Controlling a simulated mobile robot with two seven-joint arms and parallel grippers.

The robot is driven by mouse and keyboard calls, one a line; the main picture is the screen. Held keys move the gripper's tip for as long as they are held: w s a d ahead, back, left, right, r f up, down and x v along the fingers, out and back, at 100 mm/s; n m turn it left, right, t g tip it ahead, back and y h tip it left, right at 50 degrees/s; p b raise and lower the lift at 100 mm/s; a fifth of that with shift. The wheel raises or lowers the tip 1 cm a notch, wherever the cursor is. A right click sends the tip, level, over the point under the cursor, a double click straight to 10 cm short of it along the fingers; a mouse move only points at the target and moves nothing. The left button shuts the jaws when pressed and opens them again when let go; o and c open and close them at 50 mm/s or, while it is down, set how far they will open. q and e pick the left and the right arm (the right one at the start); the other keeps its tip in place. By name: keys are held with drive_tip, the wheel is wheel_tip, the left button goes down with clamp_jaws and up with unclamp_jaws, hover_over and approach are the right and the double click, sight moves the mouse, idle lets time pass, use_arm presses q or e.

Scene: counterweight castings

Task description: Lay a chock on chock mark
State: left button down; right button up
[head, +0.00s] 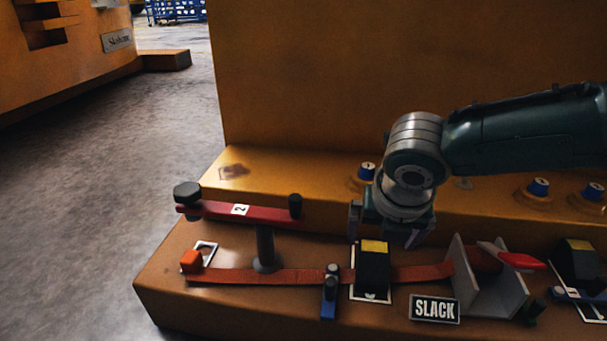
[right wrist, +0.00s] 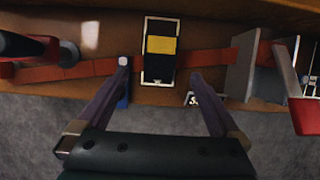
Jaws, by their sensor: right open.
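A black chock with a yellow top band (head: 373,268) stands on a white-outlined chock mark (head: 371,298) on the brown ledge. In the right wrist view the chock (right wrist: 160,60) lies within the white outline of the mark (right wrist: 161,20). My right gripper (head: 387,232) is open, just behind and above this chock. In the right wrist view its two fingers (right wrist: 159,70) are apart on either side of the chock, with no clear contact. A second black chock (head: 577,262) stands farther right, by another white outline (head: 592,314). My left gripper is out of view.
A red strap (head: 235,276) runs along the ledge past the chock. A red lever marked 2 (head: 240,211) and an orange block (head: 191,261) are at left. Grey plates (head: 488,280) and a SLACK sign (head: 435,309) are at right. Blue knobs (head: 538,187) line the upper step.

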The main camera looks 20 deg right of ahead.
drive_tip(key=s+a+r+m+g+y, duration=0.1)
drive_tip(key=s+a+m+y, duration=0.25)
drive_tip(key=s+a, duration=0.5)
drive_tip(key=s+a+r+m+y, duration=0.15)
drive_tip(key=s+a+m, duration=0.35)
drive_tip(key=a, duration=0.6)
drive_tip(key=s+d+r+m+h, duration=0.1)
drive_tip(key=s+d+r+m, duration=0.2)
drive_tip(key=m, duration=0.6)
drive_tip(key=s+d+r+m+h, duration=0.1)
drive_tip(key=s+d+r+m, duration=0.2)
drive_tip(key=s+d+m, duration=0.4)
drive_tip(key=d+m+p, duration=0.1)
drive_tip(key=m, duration=0.2)
drive_tip(key=shift+s+d+t, duration=0.2)
drive_tip(key=shift+d+t, duration=0.1)
